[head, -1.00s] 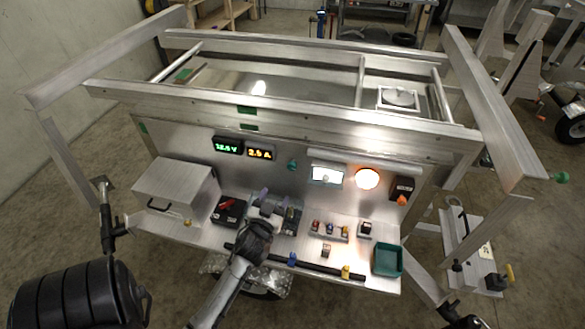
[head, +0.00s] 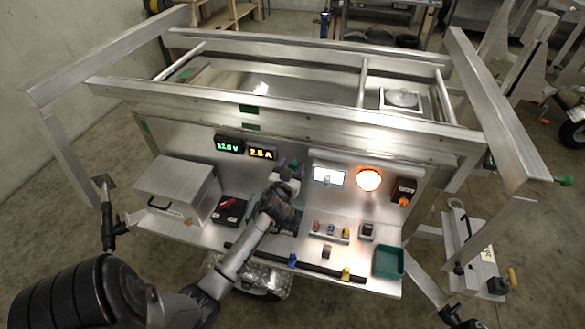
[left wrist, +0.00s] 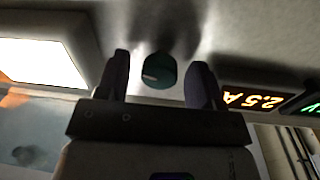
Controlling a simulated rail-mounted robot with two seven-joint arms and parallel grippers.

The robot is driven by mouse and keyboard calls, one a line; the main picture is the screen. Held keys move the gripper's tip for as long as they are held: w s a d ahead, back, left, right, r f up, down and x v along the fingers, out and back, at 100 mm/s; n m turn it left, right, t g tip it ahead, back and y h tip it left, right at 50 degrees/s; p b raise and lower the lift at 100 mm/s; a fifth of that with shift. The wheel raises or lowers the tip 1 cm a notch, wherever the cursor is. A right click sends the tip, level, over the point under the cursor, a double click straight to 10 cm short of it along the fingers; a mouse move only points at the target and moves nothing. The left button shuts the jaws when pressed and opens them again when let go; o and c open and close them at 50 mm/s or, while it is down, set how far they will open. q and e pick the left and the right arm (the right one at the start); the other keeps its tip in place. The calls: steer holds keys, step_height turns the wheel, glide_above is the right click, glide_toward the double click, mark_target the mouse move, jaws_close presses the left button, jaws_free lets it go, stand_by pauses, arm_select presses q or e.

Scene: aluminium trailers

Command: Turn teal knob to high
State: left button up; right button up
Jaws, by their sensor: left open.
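The teal knob (left wrist: 159,71) is round with a pale pointer mark and sits on the metal panel. In the left wrist view it lies between the two fingers of my left gripper (left wrist: 160,80), with gaps on both sides, so the fingers do not appear to touch it. In the head view my left gripper (head: 288,168) reaches up to the panel and largely hides the knob, just right of the amber display. The gripper is open and empty.
A green voltage display (head: 229,144) and an amber current display (head: 262,154) are left of the knob. A lit white screen (head: 328,176) and a glowing round lamp (head: 369,180) are to its right. Below, the shelf holds switches, a teal tray (head: 389,262) and a metal box (head: 177,190).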

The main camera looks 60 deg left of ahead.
arm_select(q)
steer(key=shift+w+a, duration=0.1)
steer(key=shift+c, duration=0.4)
steer(key=c, duration=0.8)
steer(key=shift+c, duration=0.2)
steer(key=shift+m, duration=0.3)
